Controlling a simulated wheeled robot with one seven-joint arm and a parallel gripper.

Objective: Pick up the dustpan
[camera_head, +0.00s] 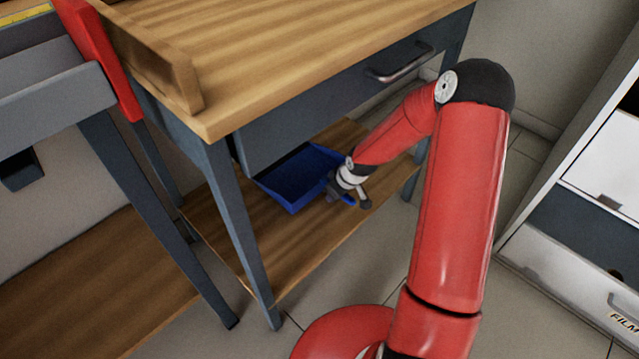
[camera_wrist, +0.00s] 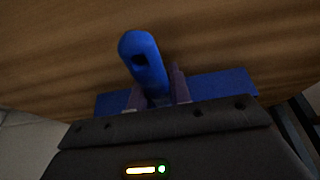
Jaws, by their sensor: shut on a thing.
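The blue dustpan (camera_head: 292,180) is at the lower wooden shelf of the workbench, under the drawer. Its pan shows to the left of my gripper (camera_head: 347,199) in the head view. In the wrist view, my gripper (camera_wrist: 158,97) has its two fingers on either side of the blue handle (camera_wrist: 145,60), shut on it. The handle's end, with a dark hole, points away past the fingers. Part of the blue pan (camera_wrist: 225,85) shows behind the fingers. I cannot tell whether the dustpan touches the shelf.
The lower shelf (camera_head: 300,236) is otherwise bare where visible. The workbench top (camera_head: 290,50) and its drawer (camera_head: 350,90) lie above my gripper. A bench leg (camera_head: 237,230) stands at the front left. A white cabinet (camera_head: 590,200) is at the right.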

